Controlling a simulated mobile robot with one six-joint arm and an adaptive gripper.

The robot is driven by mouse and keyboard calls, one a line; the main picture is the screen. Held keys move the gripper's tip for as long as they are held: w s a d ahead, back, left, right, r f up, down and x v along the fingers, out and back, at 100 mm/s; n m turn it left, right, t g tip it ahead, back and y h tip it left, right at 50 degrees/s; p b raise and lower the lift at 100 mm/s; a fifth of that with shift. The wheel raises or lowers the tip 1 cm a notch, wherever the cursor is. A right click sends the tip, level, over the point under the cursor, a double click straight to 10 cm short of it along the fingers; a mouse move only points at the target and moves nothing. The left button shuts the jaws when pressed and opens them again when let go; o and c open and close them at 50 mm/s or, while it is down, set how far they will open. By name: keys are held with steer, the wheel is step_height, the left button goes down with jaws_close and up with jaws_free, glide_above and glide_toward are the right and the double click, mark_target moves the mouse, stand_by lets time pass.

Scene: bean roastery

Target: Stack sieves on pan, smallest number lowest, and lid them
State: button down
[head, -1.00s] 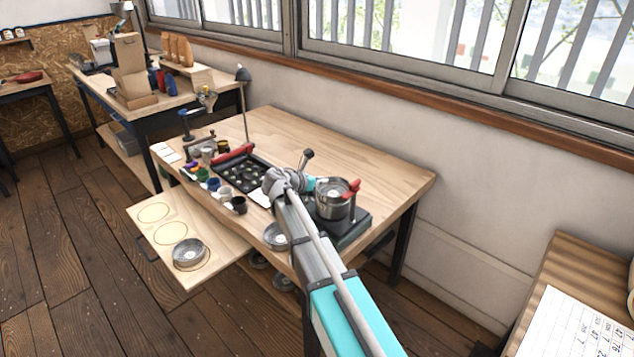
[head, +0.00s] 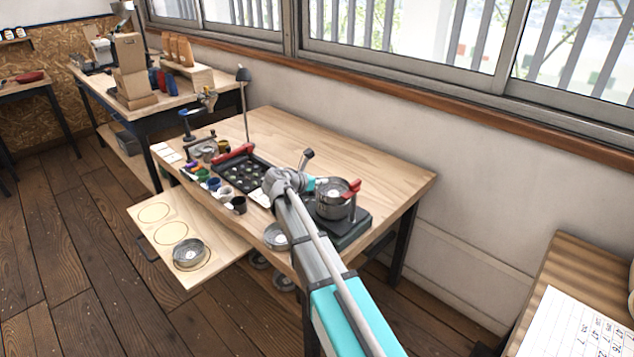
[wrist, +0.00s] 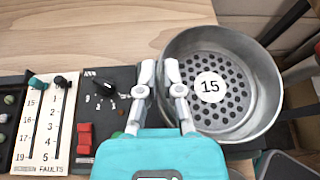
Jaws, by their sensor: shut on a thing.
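A round metal sieve marked 15 (wrist: 210,87) fills the right of the wrist view, its perforated floor facing up. In the head view it (head: 332,192) sits over the dark shaker base at the right of the table. My gripper (wrist: 159,68) is shut on the sieve's left rim, one finger inside and one outside. In the head view my gripper (head: 312,184) is small and partly hidden by the arm. Another round metal sieve (head: 190,252) lies in the nearest ring of the pull-out board. A round metal piece (head: 276,236) beside my arm is partly hidden; I cannot tell which it is.
The shaker base (head: 345,229) has red clamps (head: 351,188). The wrist view shows a dial (wrist: 104,88), red switch (wrist: 85,138) and numbered peg board (wrist: 43,128). Small cups and a black tray (head: 240,172) stand left of my arm. The pull-out board (head: 150,235) has two empty rings.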

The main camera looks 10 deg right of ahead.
steer(key=shift+f+b, duration=0.5)
steer(key=shift+f, duration=0.05)
steer(key=c, duration=1.1)
jaws_free()
steer(key=shift+a, duration=0.1)
steer(key=shift+p+v, duration=2.15)
steer(key=shift+v, duration=3.2)
steer(key=shift+s, duration=0.1)
